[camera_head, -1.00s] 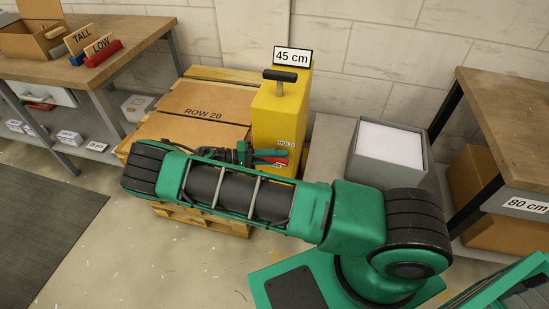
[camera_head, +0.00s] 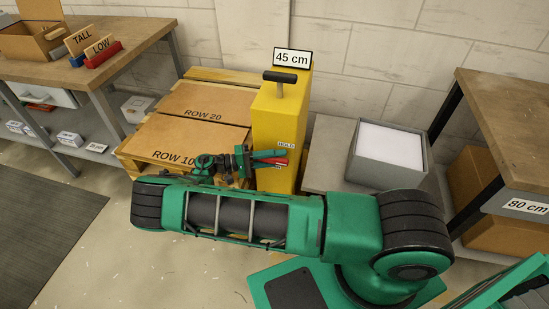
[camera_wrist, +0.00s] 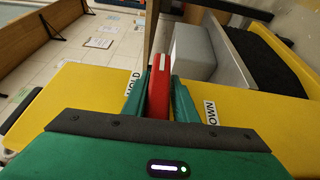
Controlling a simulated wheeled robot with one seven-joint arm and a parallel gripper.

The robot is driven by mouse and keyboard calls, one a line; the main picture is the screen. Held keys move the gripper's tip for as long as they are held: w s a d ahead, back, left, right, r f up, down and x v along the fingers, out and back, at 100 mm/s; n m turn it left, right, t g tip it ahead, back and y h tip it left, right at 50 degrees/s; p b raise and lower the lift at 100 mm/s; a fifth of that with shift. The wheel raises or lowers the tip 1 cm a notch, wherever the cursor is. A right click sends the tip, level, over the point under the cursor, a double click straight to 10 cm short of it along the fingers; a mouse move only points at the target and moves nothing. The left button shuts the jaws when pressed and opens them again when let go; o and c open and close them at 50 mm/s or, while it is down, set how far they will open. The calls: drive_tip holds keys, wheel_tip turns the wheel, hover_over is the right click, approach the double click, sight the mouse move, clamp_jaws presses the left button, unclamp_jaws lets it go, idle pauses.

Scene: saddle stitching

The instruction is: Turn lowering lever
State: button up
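The yellow column (camera_head: 282,115) stands beside the pallet, with a black T-handle on top and a "45 cm" sign. The red lowering lever (camera_head: 281,162) is on its front, near the "HOLD" label; a second label just below is mostly covered. My gripper (camera_head: 268,158) reaches the lever from the left. In the wrist view, the red lever (camera_wrist: 159,88) stands between the two green fingers (camera_wrist: 161,95), which appear to touch it on both sides. The "HOLD" label is left of the fingers and the "DOWN" label, partly covered, is right.
A pallet carries boxes marked "ROW 20" (camera_head: 196,104) and "ROW 10" (camera_head: 175,145). A grey bin (camera_head: 388,172) with a white top sits right of the column. Workbenches stand at left (camera_head: 130,42) and right (camera_head: 510,130). A dark mat (camera_head: 45,230) lies on the floor.

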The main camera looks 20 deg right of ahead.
drive_tip(key=shift+o, duration=1)
drive_tip(key=shift+f, duration=0.1)
drive_tip(key=v, duration=1.1)
drive_tip(key=shift+d, duration=0.1)
